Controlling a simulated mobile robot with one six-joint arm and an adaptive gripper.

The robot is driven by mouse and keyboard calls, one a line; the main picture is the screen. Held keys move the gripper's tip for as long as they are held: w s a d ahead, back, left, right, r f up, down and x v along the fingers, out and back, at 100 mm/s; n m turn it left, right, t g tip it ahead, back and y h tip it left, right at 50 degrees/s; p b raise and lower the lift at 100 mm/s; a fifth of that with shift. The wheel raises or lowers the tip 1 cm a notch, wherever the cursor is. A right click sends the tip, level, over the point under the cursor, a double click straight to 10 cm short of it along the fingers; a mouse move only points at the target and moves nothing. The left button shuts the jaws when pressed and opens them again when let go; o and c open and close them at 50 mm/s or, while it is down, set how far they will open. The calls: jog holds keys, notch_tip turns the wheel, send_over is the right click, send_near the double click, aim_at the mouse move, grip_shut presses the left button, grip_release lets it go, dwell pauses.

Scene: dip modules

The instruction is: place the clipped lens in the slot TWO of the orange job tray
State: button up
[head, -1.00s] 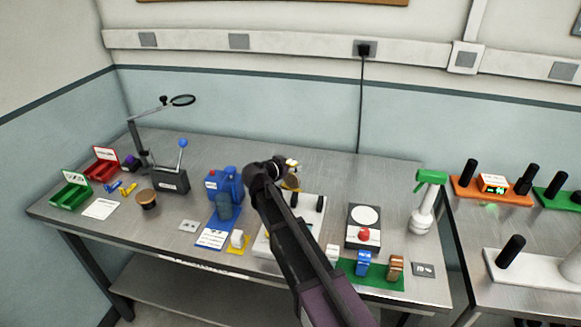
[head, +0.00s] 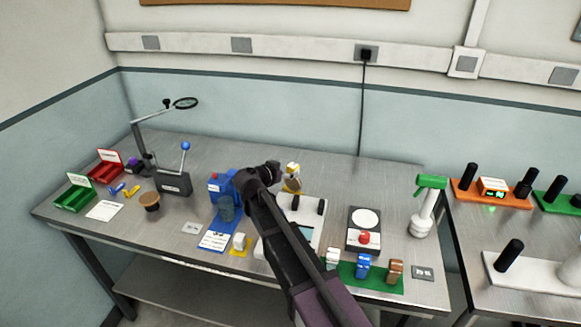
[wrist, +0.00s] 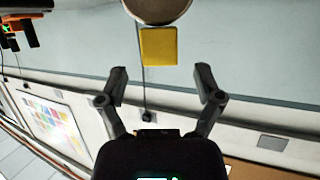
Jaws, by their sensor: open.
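A round tan lens disc (head: 293,185) with a yellow clip (head: 292,169) above it is just right of my gripper (head: 272,171) in the head view. In the wrist view the yellow clip (wrist: 159,46) and part of the round disc (wrist: 156,8) are beyond my gripper (wrist: 161,77), inverted. My gripper is open, its fingers apart and not touching the clip. What supports the lens is not clear. An orange tray-like base (head: 462,193) is on the right bench, with black posts and a lit display. No slot label TWO is readable.
A white plate with black posts (head: 306,228) lies under my arm. A blue device (head: 218,188) stands left, a red-button box (head: 364,228) right. A green-and-white spray bottle (head: 428,205) is near the bench's right end. A gap separates the benches.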

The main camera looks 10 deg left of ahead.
jog(key=p+v, duration=0.2)
jog(key=v, duration=0.6)
jog(key=shift+d+p, duration=0.15)
jog(key=shift+p, duration=0.15)
